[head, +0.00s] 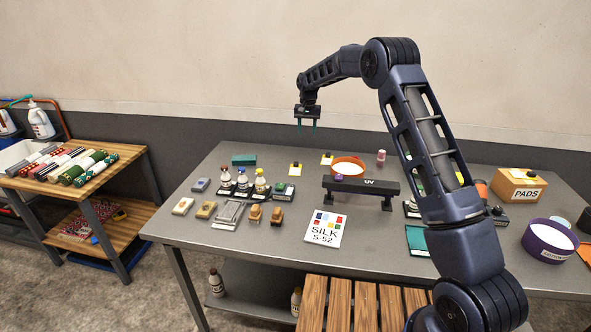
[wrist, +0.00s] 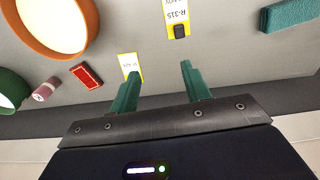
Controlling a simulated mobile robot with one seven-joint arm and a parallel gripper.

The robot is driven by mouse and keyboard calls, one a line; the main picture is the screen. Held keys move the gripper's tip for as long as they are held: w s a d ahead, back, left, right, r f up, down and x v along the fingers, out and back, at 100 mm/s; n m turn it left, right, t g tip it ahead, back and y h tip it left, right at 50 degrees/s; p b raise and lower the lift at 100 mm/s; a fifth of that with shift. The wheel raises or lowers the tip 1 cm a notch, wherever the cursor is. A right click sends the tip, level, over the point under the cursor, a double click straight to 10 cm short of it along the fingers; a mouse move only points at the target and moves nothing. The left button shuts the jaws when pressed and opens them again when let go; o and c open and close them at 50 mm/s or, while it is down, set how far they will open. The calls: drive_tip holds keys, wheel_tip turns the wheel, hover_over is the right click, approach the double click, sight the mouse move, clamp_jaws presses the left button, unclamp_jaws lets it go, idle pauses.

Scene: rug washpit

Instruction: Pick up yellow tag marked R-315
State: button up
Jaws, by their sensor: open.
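The yellow-edged tag marked R-315 (wrist: 176,12) lies on the grey table in the wrist view, with a black clip-like piece (wrist: 179,31) at its end. In the head view it appears to be the left (head: 295,169) of two small tags near the back of the table. A second yellow-edged tag (wrist: 129,64) lies close by; its print is too small to read surely. My gripper (head: 306,125) is open and empty, held well above the table's back part. Its two green fingers (wrist: 160,80) point toward the table, with the R-315 tag beyond the right one.
An orange bowl (head: 348,161) stands beside the tags, and a teal block (head: 243,159) lies to their left. A dark UV bar (head: 362,187) stands in front of the bowl.

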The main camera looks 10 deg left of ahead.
hover_over(295, 169)
drive_tip(key=w, duration=0.4)
wheel_tip(295, 169, down, 7)
wheel_tip(295, 169, down, 10)
drive_tip(key=shift+s+f, duration=0.1)
drive_tip(key=shift+s, duration=0.05)
drive_tip(key=shift+c, duration=0.5)
clamp_jaws()
